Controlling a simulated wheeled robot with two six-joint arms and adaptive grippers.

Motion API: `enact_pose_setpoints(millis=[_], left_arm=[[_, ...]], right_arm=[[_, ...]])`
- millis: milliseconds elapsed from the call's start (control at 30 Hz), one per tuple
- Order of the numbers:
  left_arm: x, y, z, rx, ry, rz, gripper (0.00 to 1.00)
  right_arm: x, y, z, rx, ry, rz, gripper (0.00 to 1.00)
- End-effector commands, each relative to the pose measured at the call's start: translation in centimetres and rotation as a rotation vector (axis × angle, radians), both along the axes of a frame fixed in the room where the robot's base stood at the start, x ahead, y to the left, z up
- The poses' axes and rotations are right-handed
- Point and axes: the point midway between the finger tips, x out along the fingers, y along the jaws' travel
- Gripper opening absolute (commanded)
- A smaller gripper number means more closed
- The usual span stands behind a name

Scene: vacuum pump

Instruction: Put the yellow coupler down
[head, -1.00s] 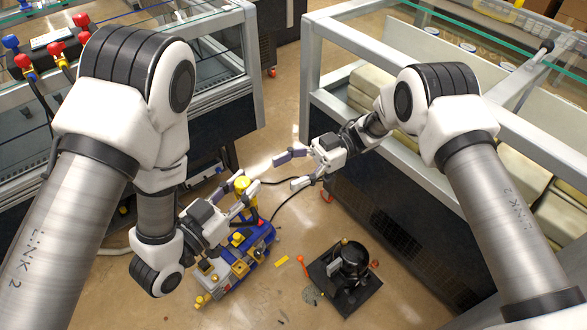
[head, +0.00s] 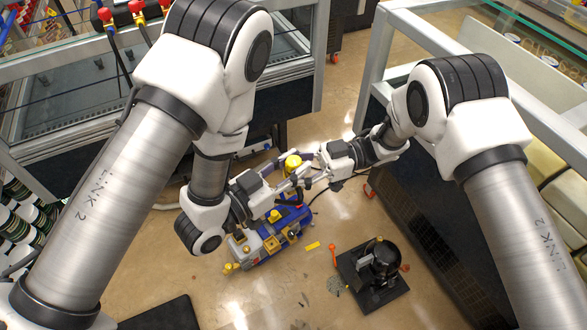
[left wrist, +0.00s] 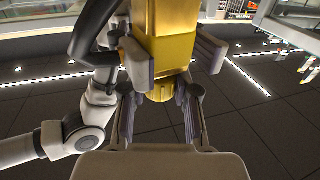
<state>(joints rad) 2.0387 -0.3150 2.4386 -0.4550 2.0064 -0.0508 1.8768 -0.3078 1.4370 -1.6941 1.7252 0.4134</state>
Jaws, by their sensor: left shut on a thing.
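A yellow coupler (head: 293,163) is held between the fingers of my left gripper (head: 290,181) in the head view. It also shows large and yellow in the left wrist view (left wrist: 165,50), between the grey finger pads of my left gripper (left wrist: 172,62). My left gripper is shut on it, above the floor. My right gripper (head: 307,172) comes in from the right with its fingers close beside the left fingertips and the coupler. The fingers overlap in the view, so I cannot tell its opening or whether it touches the coupler.
A blue pump assembly (head: 283,232) with yellow parts is below my left gripper. A black pump (head: 382,258) stands on a dark plate (head: 362,290) to the right, with an orange-handled tool (head: 333,254) beside it. Metal-framed benches flank the free floor.

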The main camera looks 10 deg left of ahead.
Motion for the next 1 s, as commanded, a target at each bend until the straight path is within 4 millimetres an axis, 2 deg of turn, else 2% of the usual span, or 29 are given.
enact_pose_setpoints(millis=[33, 100, 233, 267, 300, 333, 567, 667, 767, 867, 1000], left_arm=[[0.0, 0.0, 0.0, -0.001, 0.000, -0.002, 0.00], [-0.1, -0.1, 0.0, -0.002, 0.001, -0.004, 0.00], [-0.2, -0.2, 0.0, -0.002, 0.003, -0.008, 0.00], [-0.2, -0.2, 0.0, -0.002, 0.003, -0.009, 0.41], [-0.2, -0.2, 0.0, -0.002, 0.004, -0.010, 0.55], [-0.2, -0.2, 0.0, -0.002, 0.004, -0.010, 0.59], [-0.1, -0.1, 0.0, -0.002, 0.001, -0.005, 0.59], [0.6, -0.2, 0.7, -0.015, -0.013, -0.013, 0.59], [2.9, -0.4, 2.8, -0.054, -0.049, -0.040, 0.59], [7.1, 0.0, 5.6, -0.088, -0.079, -0.062, 0.59], [14.1, 2.2, 9.5, -0.093, -0.079, -0.034, 0.59]], right_arm=[[0.1, 0.0, 0.0, 0.000, -0.001, -0.002, 0.21], [0.1, 0.0, 0.0, 0.000, -0.001, -0.003, 0.00], [0.2, 0.1, 0.0, 0.000, -0.004, -0.006, 0.00], [0.2, 0.1, 0.1, 0.000, -0.004, -0.007, 0.00], [0.2, 0.1, 0.1, 0.000, -0.004, -0.008, 0.00], [0.2, 0.1, 0.1, 0.000, -0.004, -0.008, 0.00], [0.1, 0.0, 0.0, 0.000, -0.002, -0.004, 0.00], [0.1, 0.0, 0.1, 0.001, -0.002, -0.004, 0.00], [0.1, 0.0, 0.1, 0.001, -0.002, -0.003, 0.00], [0.1, 0.0, 0.0, 0.000, -0.001, -0.003, 0.00], [0.1, 0.0, 0.0, 0.000, -0.001, -0.002, 0.00]])
